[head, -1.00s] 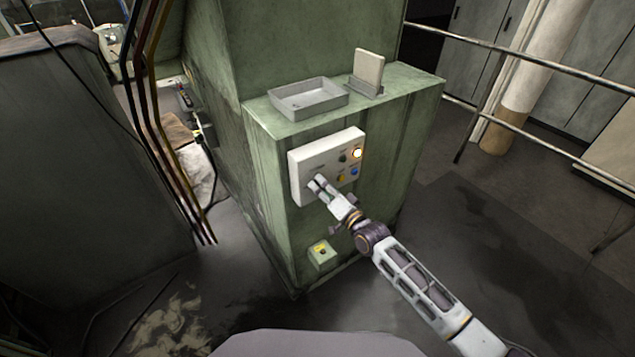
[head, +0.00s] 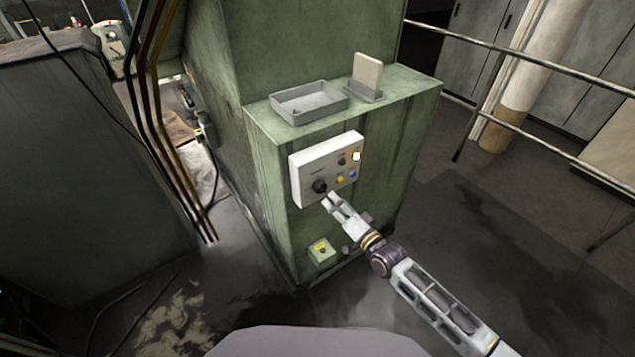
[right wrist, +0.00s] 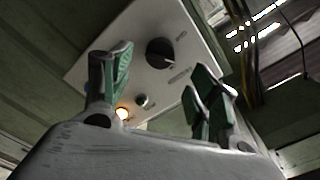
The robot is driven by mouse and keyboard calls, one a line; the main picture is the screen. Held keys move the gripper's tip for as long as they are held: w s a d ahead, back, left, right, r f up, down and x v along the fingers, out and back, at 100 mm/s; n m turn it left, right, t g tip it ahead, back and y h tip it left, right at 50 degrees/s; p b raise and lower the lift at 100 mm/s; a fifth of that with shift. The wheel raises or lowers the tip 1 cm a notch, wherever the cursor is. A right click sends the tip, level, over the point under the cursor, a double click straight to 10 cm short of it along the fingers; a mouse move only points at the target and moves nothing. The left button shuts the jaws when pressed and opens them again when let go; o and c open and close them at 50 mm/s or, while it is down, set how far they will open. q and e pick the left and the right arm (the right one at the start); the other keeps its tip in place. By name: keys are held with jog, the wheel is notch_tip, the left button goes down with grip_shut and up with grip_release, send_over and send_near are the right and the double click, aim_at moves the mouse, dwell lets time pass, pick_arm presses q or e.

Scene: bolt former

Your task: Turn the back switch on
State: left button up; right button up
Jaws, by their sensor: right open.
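A white control box (head: 308,168) is fixed to the front of the green machine. A black rotary switch (head: 320,186) sits at its lower left; it also shows in the right wrist view (right wrist: 160,53), its pointer aimed to the lower right there. The lettering around it is too small to read. My right gripper (head: 331,199) is open and empty, just below and right of the switch and apart from it. In the right wrist view its fingers (right wrist: 162,85) stand apart with the switch beyond them. My left gripper is not in view.
A small green box with a yellow button (head: 321,250) sits lower on the machine. A grey tray (head: 309,102) stands on the ledge. Railings (head: 540,70) run at the right; floor in front is open.

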jog(key=shift+s+d, duration=0.25)
jog(key=shift+s, duration=0.05)
jog(key=shift+f, duration=0.1)
notch_tip(320, 180, down, 6)
jog(key=m+b, duration=0.1)
jog(key=b, duration=0.5)
notch_tip(320, 180, up, 6)
jog(key=n+b, duration=0.4)
jog(key=shift+s+b, duration=0.15)
jog(key=shift+b, duration=0.2)
